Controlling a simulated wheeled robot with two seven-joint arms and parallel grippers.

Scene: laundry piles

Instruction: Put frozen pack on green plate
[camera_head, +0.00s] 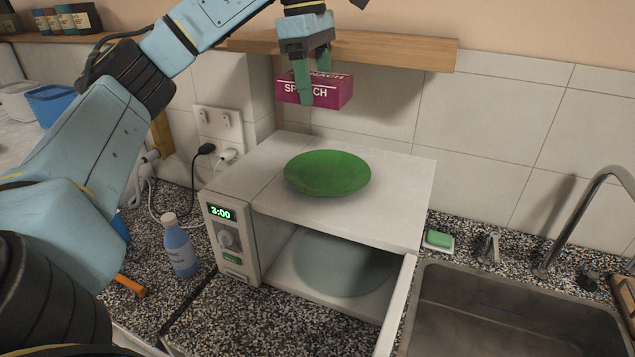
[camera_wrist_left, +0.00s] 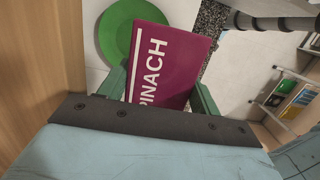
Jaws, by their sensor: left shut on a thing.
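The frozen pack (camera_head: 330,91) is a magenta box marked SPINACH. My left gripper (camera_head: 315,88) is shut on it and holds it in the air above the microwave. The green plate (camera_head: 327,172) lies on top of the white microwave, below the pack and apart from it. In the left wrist view the pack (camera_wrist_left: 168,62) sits between the green fingers of the gripper (camera_wrist_left: 163,90). Part of the green plate (camera_wrist_left: 120,28) shows behind the pack there. My right gripper is not in view.
The microwave (camera_head: 405,190) has its door (camera_head: 396,305) open toward the front. A blue bottle (camera_head: 179,248) stands left of it. A sink (camera_head: 510,315) with a faucet is on the right. A wooden shelf (camera_head: 400,50) runs along the wall behind the gripper.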

